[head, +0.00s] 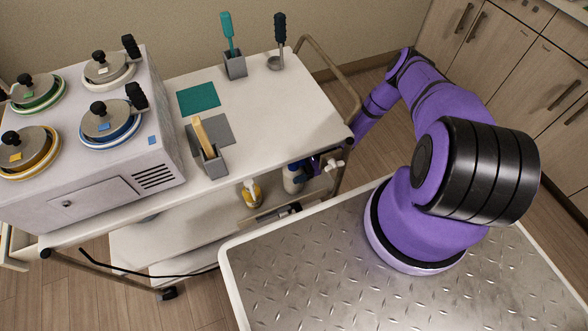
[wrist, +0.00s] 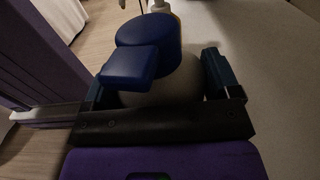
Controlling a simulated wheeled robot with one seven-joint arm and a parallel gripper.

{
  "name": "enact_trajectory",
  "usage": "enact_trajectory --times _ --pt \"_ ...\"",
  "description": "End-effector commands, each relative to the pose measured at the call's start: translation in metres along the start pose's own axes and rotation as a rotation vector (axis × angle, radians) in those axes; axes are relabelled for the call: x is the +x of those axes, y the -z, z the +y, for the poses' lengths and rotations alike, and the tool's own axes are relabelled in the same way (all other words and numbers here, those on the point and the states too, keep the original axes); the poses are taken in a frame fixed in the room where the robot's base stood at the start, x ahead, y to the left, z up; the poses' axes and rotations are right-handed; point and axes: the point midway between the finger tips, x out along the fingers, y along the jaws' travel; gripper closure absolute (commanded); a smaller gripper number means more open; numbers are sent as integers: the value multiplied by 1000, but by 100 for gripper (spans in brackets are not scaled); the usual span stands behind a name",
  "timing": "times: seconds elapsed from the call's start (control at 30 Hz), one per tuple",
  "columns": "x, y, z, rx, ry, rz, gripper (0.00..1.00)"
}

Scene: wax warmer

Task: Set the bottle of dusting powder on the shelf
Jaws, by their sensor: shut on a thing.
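The bottle of dusting powder (head: 292,183) has a pale body and a dark blue top. In the head view it is below the cart's upper top, at the right end of the lower shelf (head: 195,243). The wrist view shows the blue top (wrist: 150,50) and part of the pale body between the fingers. My gripper (wrist: 156,84) is shut on the bottle, one finger on each side. In the head view my gripper (head: 308,166) is mostly hidden by the cart's edge. I cannot tell whether the bottle's base touches the shelf.
A yellow pump bottle (head: 250,194) stands left of the held bottle, and a white nozzle (head: 334,164) shows to its right. The cart's upper top (head: 290,120) overhangs the shelf. A wax warmer (head: 95,185) stands on it at left. A dark cable (head: 140,272) hangs in front.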

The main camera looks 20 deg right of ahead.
Motion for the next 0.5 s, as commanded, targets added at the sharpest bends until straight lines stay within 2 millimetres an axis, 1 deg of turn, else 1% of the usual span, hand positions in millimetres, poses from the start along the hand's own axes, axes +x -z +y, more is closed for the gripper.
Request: enact_trajectory --times 0.47,0.5 --pt "0 3 0 0 0 -1 52" --pt "0 3 0 0 0 -1 15"
